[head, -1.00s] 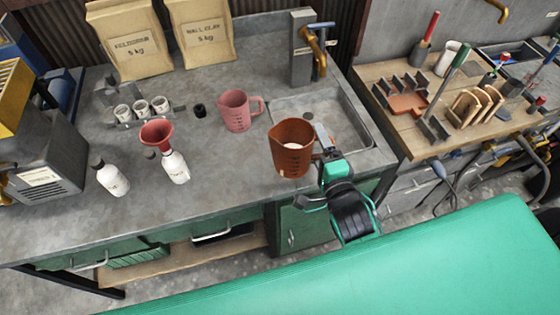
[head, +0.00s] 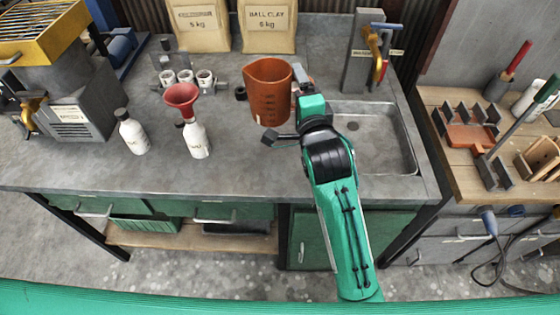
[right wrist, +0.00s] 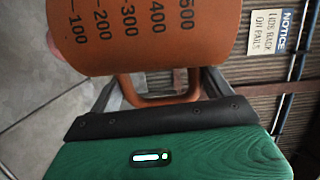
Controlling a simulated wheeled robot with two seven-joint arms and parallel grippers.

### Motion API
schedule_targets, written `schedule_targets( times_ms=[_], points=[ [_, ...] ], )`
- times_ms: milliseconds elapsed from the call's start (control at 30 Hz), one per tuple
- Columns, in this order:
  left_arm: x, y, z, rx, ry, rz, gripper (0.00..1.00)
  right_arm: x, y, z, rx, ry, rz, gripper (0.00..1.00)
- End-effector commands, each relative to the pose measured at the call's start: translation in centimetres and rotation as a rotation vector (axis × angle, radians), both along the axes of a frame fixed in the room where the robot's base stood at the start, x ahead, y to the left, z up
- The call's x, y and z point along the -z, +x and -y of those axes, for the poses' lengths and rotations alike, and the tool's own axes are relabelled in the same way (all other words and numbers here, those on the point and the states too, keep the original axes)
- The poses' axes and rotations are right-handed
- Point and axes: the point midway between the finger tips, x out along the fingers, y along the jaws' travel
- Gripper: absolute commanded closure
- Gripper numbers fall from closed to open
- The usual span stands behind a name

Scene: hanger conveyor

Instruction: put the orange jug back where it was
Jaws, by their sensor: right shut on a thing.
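The orange jug (head: 268,92) is upright at the middle of the grey counter in the head view, with its spout to the left. My right gripper (head: 299,82) is shut on its handle, at the jug's right side. In the right wrist view the jug's marked wall (right wrist: 140,38) fills the top, and its handle (right wrist: 155,97) lies between the fingers of the right gripper (right wrist: 160,88). I cannot tell for sure whether the jug's base clears the counter. My left gripper is not in view.
A white bottle (head: 133,135) and a bottle with a red funnel (head: 182,97) stand left. Clay bags (head: 268,25) stand behind. The front counter (head: 235,165) is clear.

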Motion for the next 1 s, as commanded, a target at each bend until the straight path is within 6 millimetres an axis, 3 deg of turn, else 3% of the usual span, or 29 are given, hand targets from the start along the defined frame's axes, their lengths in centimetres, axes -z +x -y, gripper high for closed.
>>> schedule_targets(
  times_ms=[500,767,1000],
  points=[
    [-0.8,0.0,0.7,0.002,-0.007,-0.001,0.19,12.7,-0.1,0.0,0.0,-0.001,-0.004,0.64],
    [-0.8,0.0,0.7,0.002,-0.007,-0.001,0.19,15.3,0.0,0.1,0.001,0.001,-0.001,0.64],
    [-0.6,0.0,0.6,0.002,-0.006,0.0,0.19,18.8,0.0,0.0,0.001,0.001,-0.002,0.64]
  ],
)
